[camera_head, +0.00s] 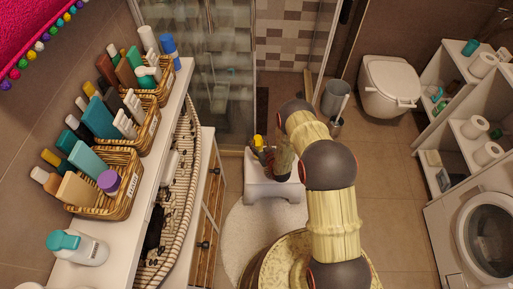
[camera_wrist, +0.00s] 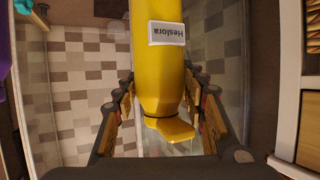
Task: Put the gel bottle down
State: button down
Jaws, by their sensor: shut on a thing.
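The gel bottle (camera_wrist: 158,60) is yellow with a white label and a flip cap. It fills the top middle of the wrist view, with its cap toward my palm. My gripper (camera_wrist: 160,95) is shut on it, one finger along each side near the cap end. In the head view a small yellow part of the bottle (camera_head: 258,141) shows at my gripper (camera_head: 264,155), above or in front of a white stool (camera_head: 258,191). My gripper hides most of the bottle there. I cannot tell whether the bottle touches anything beneath it.
A white shelf on the left holds wicker baskets (camera_head: 128,205) full of bottles and a teal-capped white bottle (camera_head: 78,247). Drawers (camera_head: 205,215) stand below. A glass shower (camera_head: 215,80) is behind. A toilet (camera_head: 390,84), bin (camera_head: 333,97), shelves and washing machine (camera_head: 488,235) are at right.

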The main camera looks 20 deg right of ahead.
jog(key=shift+w+a+f+b, duration=0.2)
jog(key=shift+f+b, duration=0.2)
jog(key=shift+f, duration=0.55)
jog(key=shift+w+a+f+b, duration=0.15)
jog(key=shift+f+b, duration=0.25)
jog(key=shift+f, duration=0.5)
jog(key=shift+d+f, duration=0.1)
jog(key=c, duration=1.1)
grip_release()
jog(key=shift+f, duration=0.1)
jog(key=shift+o, duration=0.2)
